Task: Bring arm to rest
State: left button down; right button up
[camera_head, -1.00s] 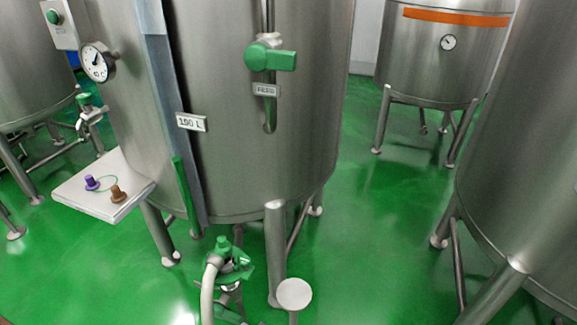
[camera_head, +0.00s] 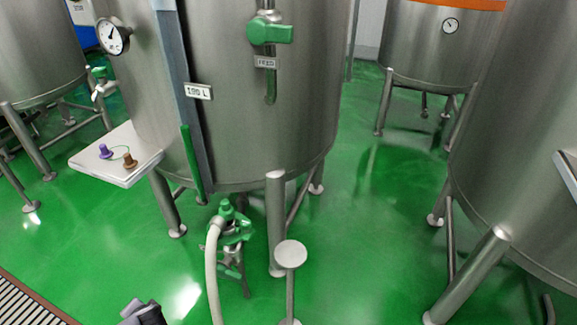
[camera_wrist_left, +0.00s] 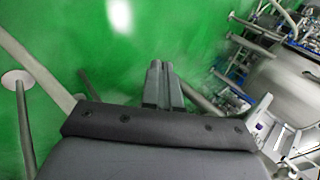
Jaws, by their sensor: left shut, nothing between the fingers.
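My left gripper (camera_wrist_left: 160,88) shows in the left wrist view, with its two grey fingers closed together and nothing between them. The fingers point out over green floor, clear of anything I can see. A dark grey piece of my left arm shows at the bottom edge of the head view, left of the hose. My right arm and right gripper are in neither view.
A large steel tank (camera_head: 240,120) with a green-handled valve (camera_head: 270,32) stands ahead. A white hose (camera_head: 211,275) runs to a green valve fitting (camera_head: 232,225) below it. A small shelf (camera_head: 120,165) holds a purple peg (camera_head: 105,151) and a brown peg (camera_head: 129,160). Another tank (camera_head: 525,170) stands right.

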pick_arm(q)
jog(key=a+r+y, duration=0.2)
jog(key=a+r, duration=0.1)
jog(key=a, duration=0.7)
jog(key=s+d+f+m+t+h, duration=0.1)
jog(key=s+d+h, duration=0.25)
jog(key=d, duration=0.35)
jog(key=s+d+f+t+h, duration=0.1)
jog(key=s+d+f+h, duration=0.1)
jog(key=s+d+h, duration=0.3)
jog(key=s+d+r+t+h, duration=0.1)
jog(key=s+d+r+t, duration=0.1)
jog(key=d+r, duration=0.3)
jog(key=s+d+r+t+h, duration=0.1)
jog(key=s+d+r, duration=0.1)
jog(key=r, duration=0.5)
jog(key=d+n+t, duration=0.1)
jog(key=d+n, duration=0.3)
jog(key=d, duration=0.6)
jog(key=shift+w+d+f, duration=0.15)
jog(key=shift+f, duration=0.15)
jog(key=shift+h, duration=0.25)
